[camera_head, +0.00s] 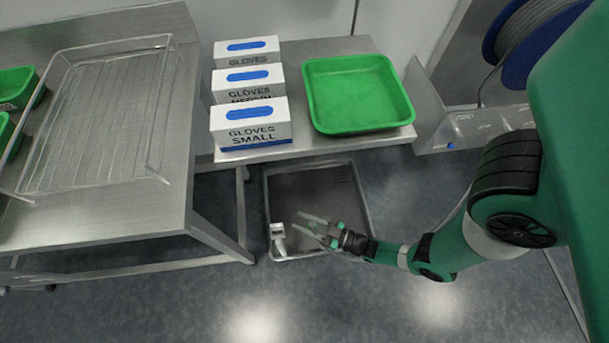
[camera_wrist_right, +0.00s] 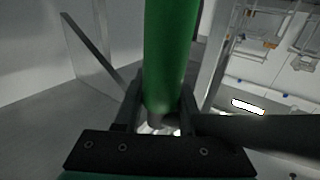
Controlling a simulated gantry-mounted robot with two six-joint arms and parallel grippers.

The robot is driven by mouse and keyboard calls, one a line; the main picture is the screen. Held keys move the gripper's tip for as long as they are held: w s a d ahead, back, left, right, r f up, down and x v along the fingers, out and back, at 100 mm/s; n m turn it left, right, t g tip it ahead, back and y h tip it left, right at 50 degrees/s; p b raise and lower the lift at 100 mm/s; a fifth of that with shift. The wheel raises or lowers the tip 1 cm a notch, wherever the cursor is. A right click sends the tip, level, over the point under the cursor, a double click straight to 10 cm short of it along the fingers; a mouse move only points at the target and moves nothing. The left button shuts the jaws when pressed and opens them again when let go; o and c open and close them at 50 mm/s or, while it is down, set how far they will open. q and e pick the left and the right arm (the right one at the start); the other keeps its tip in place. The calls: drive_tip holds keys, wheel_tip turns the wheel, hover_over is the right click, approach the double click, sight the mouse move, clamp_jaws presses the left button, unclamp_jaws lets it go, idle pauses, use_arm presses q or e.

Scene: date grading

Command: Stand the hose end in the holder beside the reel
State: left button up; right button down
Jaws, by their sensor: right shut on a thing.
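My right gripper (camera_head: 320,231) reaches in from the right, low over the grey floor tray, in the head view. The cylinder runs up out of the picture. I cannot make it out in the head view. The blue hose reel (camera_head: 513,75) is at the upper right with grey hose on it. A steel bracket (camera_head: 432,112) stands below and left of the reel; I cannot tell whether it is the holder. My left gripper is out of view.
The floor tray (camera_head: 310,180) holds a small white object (camera_head: 279,240), left of my gripper. A steel bench with glove boxes (camera_head: 250,124) and a green tray (camera_head: 357,130) stands behind. A left table (camera_head: 120,215) holds a wire rack (camera_head: 105,120). Floor at front is clear.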

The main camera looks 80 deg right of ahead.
wheel_tip(320, 180, up, 6)
drive_tip(key=p, duration=0.5)
drive_tip(key=shift+r, duration=0.2)
